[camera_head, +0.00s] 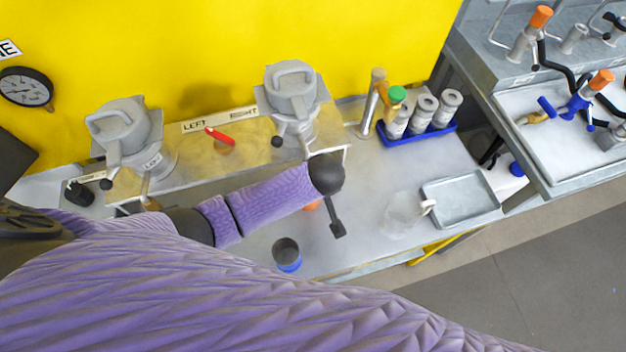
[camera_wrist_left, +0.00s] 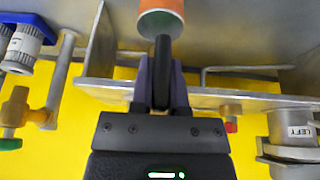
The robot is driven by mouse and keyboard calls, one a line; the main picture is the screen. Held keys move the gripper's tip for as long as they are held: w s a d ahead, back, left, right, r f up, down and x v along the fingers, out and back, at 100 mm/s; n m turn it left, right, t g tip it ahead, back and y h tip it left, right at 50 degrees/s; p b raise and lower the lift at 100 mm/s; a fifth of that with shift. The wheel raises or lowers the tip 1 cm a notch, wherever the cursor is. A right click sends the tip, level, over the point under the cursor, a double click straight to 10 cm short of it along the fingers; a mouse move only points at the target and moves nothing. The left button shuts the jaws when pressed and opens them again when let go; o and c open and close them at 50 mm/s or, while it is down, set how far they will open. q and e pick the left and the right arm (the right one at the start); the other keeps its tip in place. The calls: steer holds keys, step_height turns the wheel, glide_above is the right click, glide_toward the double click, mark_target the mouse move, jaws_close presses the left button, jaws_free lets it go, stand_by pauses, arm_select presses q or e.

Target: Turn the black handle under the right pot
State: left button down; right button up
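The right pot (camera_head: 293,92) is a grey lidded pot on the metal shelf by the yellow wall. In the head view, part of an orange fitting (camera_head: 312,206) shows below it, beside my forearm. The left wrist view shows an orange cylinder (camera_wrist_left: 160,22) with a black handle (camera_wrist_left: 162,62) at its end. My left gripper (camera_wrist_left: 161,80) has one purple finger on each side of this handle, close against it, and appears shut on it. My left gripper is not clearly visible in the head view, where my purple arm covers that area. My right gripper is not in view.
The left pot (camera_head: 125,130) stands further left on the shelf. A dark cup with a blue base (camera_head: 287,254), a clear jug (camera_head: 402,214), a grey tray (camera_head: 461,199) and a blue rack (camera_head: 418,138) of white cylinders are on the table. A red handle (camera_head: 217,137) is between the pots.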

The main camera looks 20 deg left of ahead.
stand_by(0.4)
arm_select(q)
steer(key=shift+d+g+y, duration=0.1)
steer(key=shift+g+y, duration=0.4)
steer(key=shift+y, duration=0.2)
steer(key=shift+f+m+g+y, duration=0.1)
steer(key=shift+m+g+y, duration=0.25)
steer(key=shift+y, duration=0.25)
steer(key=shift+f+g+y+b, duration=0.1)
steer(key=shift+g+y+b, duration=0.45)
steer(key=shift+y+b, duration=0.25)
steer(key=shift+m+g+y+b, duration=0.4)
steer(key=shift+y+b, duration=0.3)
steer(key=shift+b, duration=0.1)
steer(key=c, duration=0.6)
jaws_free()
steer(key=shift+w+r, duration=0.1)
steer(key=shift+r, duration=0.1)
